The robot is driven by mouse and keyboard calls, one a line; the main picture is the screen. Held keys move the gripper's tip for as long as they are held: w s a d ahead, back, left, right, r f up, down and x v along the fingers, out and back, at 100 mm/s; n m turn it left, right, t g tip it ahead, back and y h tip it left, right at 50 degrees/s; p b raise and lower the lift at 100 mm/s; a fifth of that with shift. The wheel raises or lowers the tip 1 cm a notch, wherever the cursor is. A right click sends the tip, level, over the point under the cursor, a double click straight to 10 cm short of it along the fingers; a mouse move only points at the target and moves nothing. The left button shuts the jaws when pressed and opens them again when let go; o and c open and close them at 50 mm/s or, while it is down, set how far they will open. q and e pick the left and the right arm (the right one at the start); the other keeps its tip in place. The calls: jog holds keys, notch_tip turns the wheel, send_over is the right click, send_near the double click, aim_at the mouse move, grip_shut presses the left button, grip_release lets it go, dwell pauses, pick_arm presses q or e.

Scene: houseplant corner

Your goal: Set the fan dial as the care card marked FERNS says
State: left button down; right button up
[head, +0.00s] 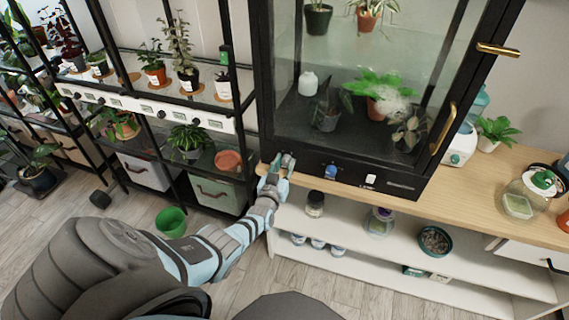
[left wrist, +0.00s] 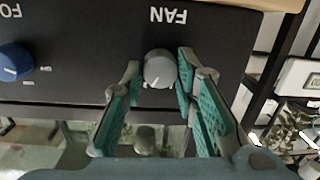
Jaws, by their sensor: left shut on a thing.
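The fan dial (left wrist: 159,68) is a round grey knob on the black front panel below the glass cabinet, under the label FAN, which appears upside down in the left wrist view. Its white pointer mark faces the lower left in that view. My left gripper (left wrist: 158,78) has its teal-padded fingers on either side of the dial, shut on it. In the head view my left gripper (head: 277,170) is at the panel's left end and mostly covers the dial. I cannot make out a card marked FERNS. My right gripper is not in view.
A blue dial (head: 331,172) sits beside the fan dial, its label partly cut off in the wrist view. A white switch (head: 370,180) is further right. The glass cabinet (head: 350,90) stands on a wooden counter (head: 415,206). A black plant rack (head: 160,115) is close on the left.

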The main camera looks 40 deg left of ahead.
pick_arm(q)
jog(key=shift+r, duration=0.15)
jog(key=c, duration=1.3)
grip_release()
jog(key=v, duration=1.2)
jog(key=shift+d, duration=0.1)
jog(key=shift+w, duration=0.1)
